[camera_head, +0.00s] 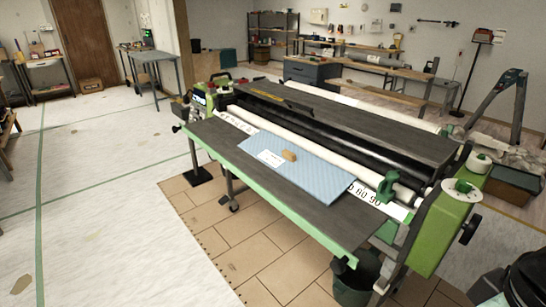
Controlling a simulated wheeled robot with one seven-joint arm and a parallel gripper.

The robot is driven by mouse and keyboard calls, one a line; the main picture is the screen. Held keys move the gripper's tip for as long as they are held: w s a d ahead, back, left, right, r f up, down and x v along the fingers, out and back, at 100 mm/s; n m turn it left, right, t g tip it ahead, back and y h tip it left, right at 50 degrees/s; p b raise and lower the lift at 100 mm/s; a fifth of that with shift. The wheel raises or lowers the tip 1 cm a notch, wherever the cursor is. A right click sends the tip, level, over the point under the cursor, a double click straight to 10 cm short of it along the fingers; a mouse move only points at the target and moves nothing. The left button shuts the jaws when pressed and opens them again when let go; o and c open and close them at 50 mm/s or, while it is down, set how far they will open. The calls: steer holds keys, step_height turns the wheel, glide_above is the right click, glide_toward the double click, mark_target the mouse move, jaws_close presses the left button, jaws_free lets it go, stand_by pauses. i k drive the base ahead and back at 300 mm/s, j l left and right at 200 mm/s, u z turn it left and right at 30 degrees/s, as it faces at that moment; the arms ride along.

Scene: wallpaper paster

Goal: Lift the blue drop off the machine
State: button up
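The blue drop (318,176) is a light blue patterned sheet lying flat on the wallpaper pasting machine, across the dark front table (240,151). The machine has green end housings (447,222). My gripper is not in view.
A dark bucket (355,284) stands under the machine's near right end. A green clamp-like part (387,187) sits right of the drop. Open pale floor (100,220) lies to the left, with tan tiles (240,250) in front.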

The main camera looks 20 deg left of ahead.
mark_target(322, 180)
steer(key=i+j, duration=0.15)
steer(key=j, duration=0.4)
steer(key=i+j+z, duration=0.1)
steer(key=j, duration=0.4)
steer(key=i+j+z, duration=0.1)
steer(key=j, duration=0.45)
steer(key=i+j, duration=0.15)
steer(key=j, duration=0.4)
steer(key=i+j+z, duration=0.1)
steer(key=j, duration=0.45)
steer(key=i+j, duration=0.15)
steer(key=j, duration=0.2)
steer(key=i+j, duration=0.2)
steer(key=i+j+z, duration=0.1)
steer(key=j, duration=0.35)
steer(key=i+j, duration=0.25)
steer(key=j+z, duration=0.05)
steer(key=j, duration=0.05)
